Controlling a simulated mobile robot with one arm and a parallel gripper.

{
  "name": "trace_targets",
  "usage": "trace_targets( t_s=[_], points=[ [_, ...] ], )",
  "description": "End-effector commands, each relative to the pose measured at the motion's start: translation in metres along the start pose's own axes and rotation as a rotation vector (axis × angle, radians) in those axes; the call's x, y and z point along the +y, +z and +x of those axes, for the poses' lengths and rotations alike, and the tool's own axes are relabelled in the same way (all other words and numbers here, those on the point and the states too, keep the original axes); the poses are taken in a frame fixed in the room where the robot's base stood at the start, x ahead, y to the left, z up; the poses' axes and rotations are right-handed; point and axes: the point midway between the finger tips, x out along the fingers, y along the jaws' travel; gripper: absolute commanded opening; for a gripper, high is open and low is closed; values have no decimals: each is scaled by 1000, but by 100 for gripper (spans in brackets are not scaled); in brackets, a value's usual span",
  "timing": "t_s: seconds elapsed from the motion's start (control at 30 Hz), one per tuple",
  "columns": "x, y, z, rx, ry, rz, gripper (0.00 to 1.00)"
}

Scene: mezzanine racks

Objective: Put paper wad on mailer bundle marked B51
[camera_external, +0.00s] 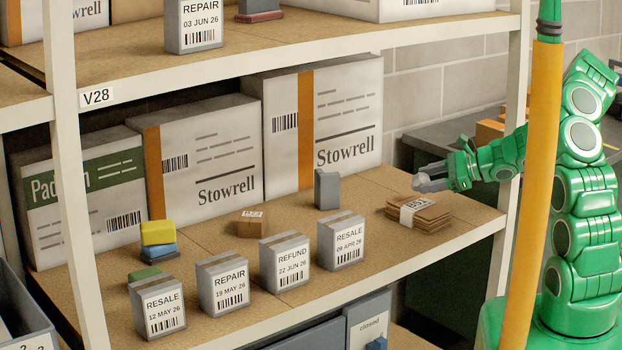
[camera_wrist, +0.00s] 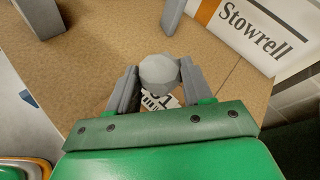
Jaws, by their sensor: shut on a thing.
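My gripper (camera_external: 424,184) reaches in from the right over the shelf. In the wrist view my gripper (camera_wrist: 156,82) is shut on the paper wad (camera_wrist: 158,70), a pale grey faceted ball between the fingertips. In the external view the wad is hard to tell from the grey fingers. The mailer bundle (camera_external: 433,217), a low stack of brown mailers with a white band that seems to read B51, lies on the shelf just below my gripper. Its white label (camera_wrist: 160,101) shows in the wrist view beneath the wad, partly hidden by wad and fingers. The wad appears above the bundle, apart from it.
A grey upright block (camera_external: 327,189) stands left of the bundle. Large Stowrell boxes (camera_external: 330,125) line the back. Several grey labelled boxes (camera_external: 285,262) stand along the front edge. A small brown packet (camera_external: 252,223) lies mid-shelf. A rack post (camera_external: 512,110) stands near my arm.

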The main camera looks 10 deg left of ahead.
Motion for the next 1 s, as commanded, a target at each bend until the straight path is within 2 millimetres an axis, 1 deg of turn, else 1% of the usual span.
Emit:
trace_targets(
  t_s=[0.07, 0.2, 0.33, 0.77, 0.8, 0.83, 0.87, 1.0],
  points=[
    [0, -5, 4, 1, 2, 0, 22],
    [6, -18, 9, 1, 2, 4, 22],
    [11, -28, 14, 1, 2, 1, 22],
    [13, -32, 15, 1, 1, 0, 22],
    [13, -32, 15, 1, 1, 0, 55],
    [13, -32, 15, 1, 1, 0, 59],
    [13, -32, 15, 1, 1, 0, 61],
    [12, -32, 15, 1, 1, 0, 61]
  ],
)
